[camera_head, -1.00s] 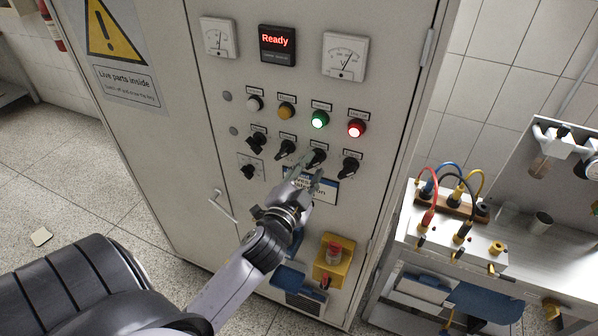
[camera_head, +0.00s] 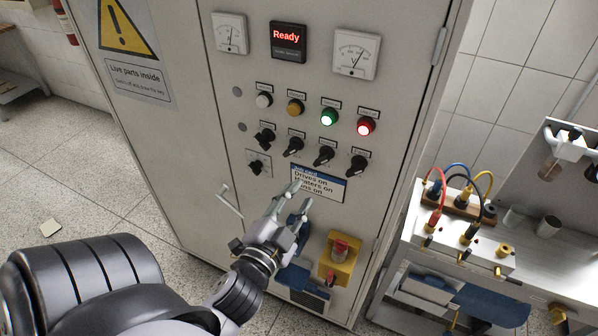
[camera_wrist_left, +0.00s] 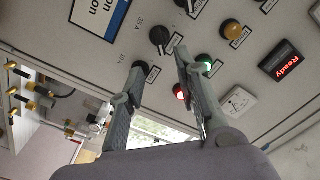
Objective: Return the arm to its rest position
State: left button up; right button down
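My left gripper (camera_head: 299,197) is in front of the grey control cabinet (camera_head: 215,130), below the row of black rotary knobs (camera_head: 324,155) and at the lower left of a blue-topped label (camera_head: 319,186). Its two fingers are apart with nothing between them. In the left wrist view the gripper (camera_wrist_left: 160,62) also shows spread, empty fingers, with the cabinet's knobs, lamps and display beyond. It appears apart from the knobs. My right gripper is not in view.
A door handle (camera_head: 229,200) juts out left of the gripper. A bench with cables (camera_head: 460,240) stands at right.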

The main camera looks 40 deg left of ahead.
pick_arm(q)
jog(key=s+d+f+n+g+h+b, duration=0.1)
jog(key=s+d+f+g+b, duration=0.15)
jog(key=f, duration=1.25)
jog(key=s+d+f+g+h+b, duration=0.1)
jog(key=s+d+f+g+h, duration=0.15)
jog(key=f, duration=1.25)
jog(key=s+d+f+n+g+h+b, duration=0.1)
jog(key=d+f+g+b, duration=0.15)
jog(key=f, duration=1.25)
jog(key=s+a+f+n+g+b, duration=0.1)
jog(key=s+f+g, duration=0.8)
jog(key=s+f, duration=1.5)
jog(key=shift+s+a+n+b, duration=0.15)
jog(key=shift+s+n+b, duration=0.35)
jog(key=shift+s+b, duration=0.65)
